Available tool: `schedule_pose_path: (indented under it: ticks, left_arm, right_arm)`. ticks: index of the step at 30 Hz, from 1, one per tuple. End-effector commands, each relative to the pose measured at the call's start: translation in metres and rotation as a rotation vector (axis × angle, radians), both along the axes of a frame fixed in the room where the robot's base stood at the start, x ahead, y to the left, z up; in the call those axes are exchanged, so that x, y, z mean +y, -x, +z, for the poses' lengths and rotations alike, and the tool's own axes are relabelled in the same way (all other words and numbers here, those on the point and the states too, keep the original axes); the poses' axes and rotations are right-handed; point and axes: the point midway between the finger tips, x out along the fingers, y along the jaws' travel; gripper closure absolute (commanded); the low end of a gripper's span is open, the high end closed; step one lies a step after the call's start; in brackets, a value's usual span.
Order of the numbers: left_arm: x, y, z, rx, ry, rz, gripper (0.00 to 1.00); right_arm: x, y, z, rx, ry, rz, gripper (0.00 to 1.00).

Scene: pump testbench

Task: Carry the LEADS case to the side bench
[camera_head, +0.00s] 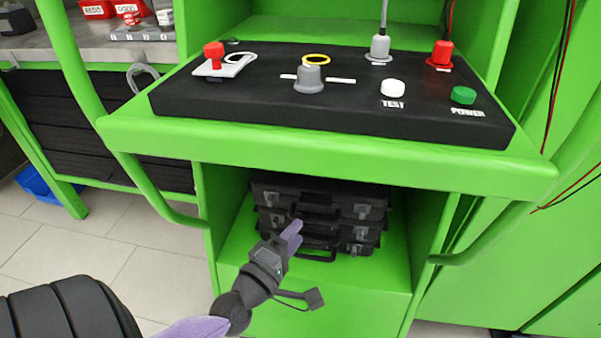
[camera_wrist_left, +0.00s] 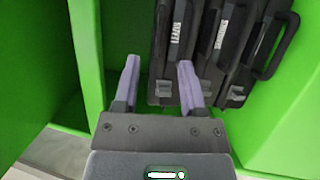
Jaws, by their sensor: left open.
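Black hard cases (camera_head: 350,192) lie stacked flat on the green shelf under the testbench, with handles and grey latches facing out. They also show in the left wrist view (camera_wrist_left: 205,60), turned sideways, with small pale labels on their edges. I cannot read the labels well enough to tell which case is the LEADS case. My left gripper (camera_head: 295,233) is in front of the stack's left part. Contact cannot be told. My right gripper is out of view.
The green shelf (camera_head: 240,237) has side walls close to the stack. Above it is the black pump panel (camera_head: 240,103) with knobs and buttons. A grey side bench (camera_head: 30,42) with red bins stands at the upper left. Tiled floor (camera_head: 95,245) is open at left.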

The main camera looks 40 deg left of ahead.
Motion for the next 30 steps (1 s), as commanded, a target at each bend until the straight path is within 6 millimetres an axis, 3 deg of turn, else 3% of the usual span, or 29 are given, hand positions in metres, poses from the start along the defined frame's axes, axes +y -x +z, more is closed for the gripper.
schedule_pose_path:
  ticks: [5,19,30]
  left_arm:
    - [0.001,-0.007,-0.001,0.0,-0.001,0.001,0.47]
    - [0.014,-0.086,-0.002,0.002,-0.002,0.0,0.47]
    - [0.016,-0.098,-0.001,0.002,-0.003,-0.001,0.47]
  right_arm:
    - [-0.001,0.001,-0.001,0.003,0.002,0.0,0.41]
    - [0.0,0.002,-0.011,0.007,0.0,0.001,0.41]
    - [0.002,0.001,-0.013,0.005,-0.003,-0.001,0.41]
